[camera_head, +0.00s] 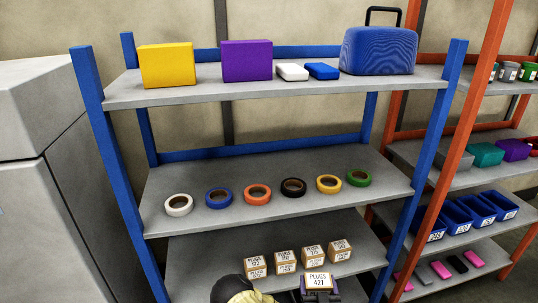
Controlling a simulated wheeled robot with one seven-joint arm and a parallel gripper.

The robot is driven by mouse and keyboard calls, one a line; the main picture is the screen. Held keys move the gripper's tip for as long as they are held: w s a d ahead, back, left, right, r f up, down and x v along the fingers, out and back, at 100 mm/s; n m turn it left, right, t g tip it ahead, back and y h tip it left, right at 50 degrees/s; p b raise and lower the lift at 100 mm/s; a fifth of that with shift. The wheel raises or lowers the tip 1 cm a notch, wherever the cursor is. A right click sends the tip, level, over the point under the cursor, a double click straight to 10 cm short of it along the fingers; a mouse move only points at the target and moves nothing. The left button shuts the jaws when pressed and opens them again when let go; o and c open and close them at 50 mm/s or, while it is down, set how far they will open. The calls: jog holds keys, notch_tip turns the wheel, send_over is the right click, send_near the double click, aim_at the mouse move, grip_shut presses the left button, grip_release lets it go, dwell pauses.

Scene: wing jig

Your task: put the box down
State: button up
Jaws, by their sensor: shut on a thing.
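A small cardboard box labelled "PLUGS 421" (319,280) shows at the bottom of the head view. My gripper (321,295) is shut on it from below in the picture; the fingers are dark and partly cut off by the frame edge. The box looks upright with its label towards me. It is in front of the lower shelf (205,260) of the blue rack. Whether it touches that shelf is not clear. Several similar plug boxes (286,257) stand on that shelf in a row, just behind the held box.
Rolls of tape (258,194) line the middle shelf. The top shelf holds a yellow box (166,65), a purple box (246,61) and a blue case (378,50). An orange rack (468,110) stands right, a grey cabinet (35,130) left. The lower shelf's left part looks bare.

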aim_at(320, 282)
jog(key=r, duration=0.1)
jog(key=r+p, duration=0.2)
jog(key=r, duration=0.1)
jog(key=shift+s+d, duration=0.3)
jog(key=shift+s, duration=0.05)
jog(key=shift+s+a+f, duration=0.1)
jog(key=shift+f, duration=0.05)
jog(key=s+f, duration=0.4)
jog(key=f, duration=0.1)
jog(key=shift+f, duration=0.15)
